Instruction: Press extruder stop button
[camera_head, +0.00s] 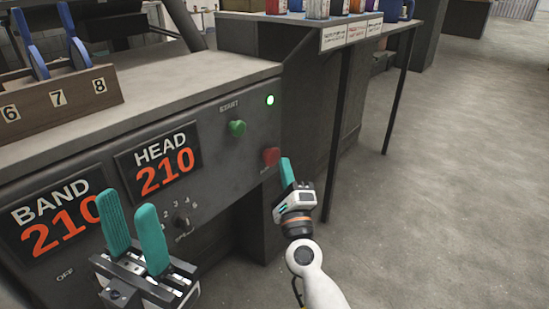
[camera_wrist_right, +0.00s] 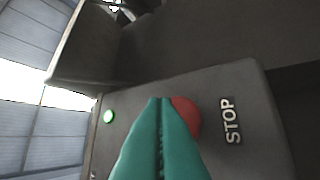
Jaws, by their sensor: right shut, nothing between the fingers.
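The red stop button (camera_head: 271,156) is on the right end of the grey control panel. In the right wrist view the red button (camera_wrist_right: 187,115) is partly hidden behind my fingertips, beside the word STOP. My right gripper (camera_head: 286,162) is shut and empty, its teal fingertips close to the button; I cannot tell whether they touch it. The shut right fingers also show in the right wrist view (camera_wrist_right: 160,102). My left gripper (camera_head: 131,212) is open and empty in front of the panel's lower left, its two teal fingers apart.
A green start button (camera_head: 237,128) and a lit green lamp (camera_head: 270,100) are on the panel. The BAND display (camera_head: 55,215) and HEAD display (camera_head: 160,165) both read 210. A rotary knob (camera_head: 181,221) lies below. A shelf (camera_head: 290,17) with several containers stands behind. Floor at right is clear.

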